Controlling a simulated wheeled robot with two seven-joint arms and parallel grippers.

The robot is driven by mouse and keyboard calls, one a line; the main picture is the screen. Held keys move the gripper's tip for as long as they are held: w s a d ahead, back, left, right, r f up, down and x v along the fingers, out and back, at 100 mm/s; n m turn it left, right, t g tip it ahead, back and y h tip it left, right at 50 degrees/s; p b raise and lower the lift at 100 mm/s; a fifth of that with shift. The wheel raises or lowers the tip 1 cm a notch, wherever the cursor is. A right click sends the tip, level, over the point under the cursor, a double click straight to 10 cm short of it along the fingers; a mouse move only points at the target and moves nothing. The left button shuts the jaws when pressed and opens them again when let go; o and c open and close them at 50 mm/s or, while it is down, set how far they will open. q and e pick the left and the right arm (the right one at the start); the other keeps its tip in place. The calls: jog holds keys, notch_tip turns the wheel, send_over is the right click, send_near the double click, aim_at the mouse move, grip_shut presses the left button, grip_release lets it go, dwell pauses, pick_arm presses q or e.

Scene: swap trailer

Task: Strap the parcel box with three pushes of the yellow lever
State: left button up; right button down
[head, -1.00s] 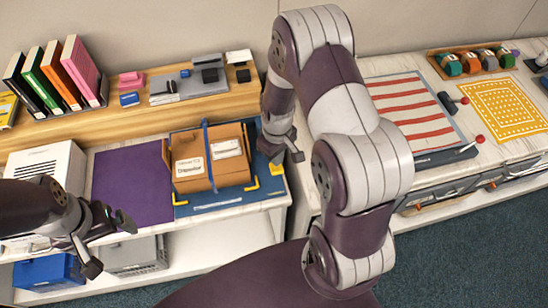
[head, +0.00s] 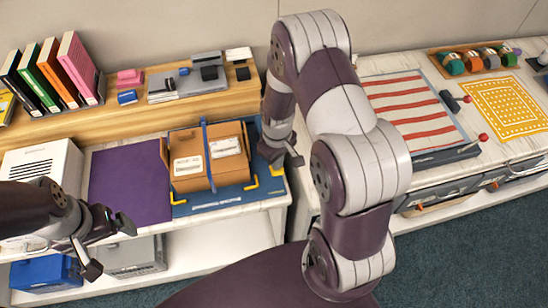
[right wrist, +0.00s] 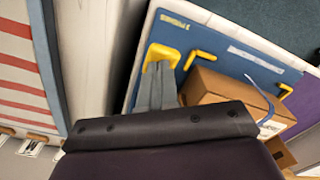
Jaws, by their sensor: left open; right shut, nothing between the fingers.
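The brown parcel box (head: 183,147) with two white labels sits on a blue strapping base (head: 228,197). A blue strap (head: 210,172) passes over its middle. The yellow lever (head: 277,170) is at the base's right end, partly hidden by my right gripper (head: 284,161). In the right wrist view, the shut grey fingers (right wrist: 155,90) overlap the yellow lever (right wrist: 163,52); I cannot tell whether they touch. The box also shows there (right wrist: 212,86). My left gripper (head: 110,246) is open and empty at the lower left, apart from the box.
A purple mat (head: 130,185) lies left of the base, with a white box (head: 45,160) beyond it. A shelf with books (head: 55,75) is behind. A striped board (head: 410,110) lies on the right counter, across a gap. Blue and grey bins are below left.

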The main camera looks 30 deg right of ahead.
jog(key=shift+f+b, duration=0.9)
jog(key=shift+f, duration=0.55)
jog(key=shift+r+p, duration=3.8)
jog(key=shift+r, duration=0.55)
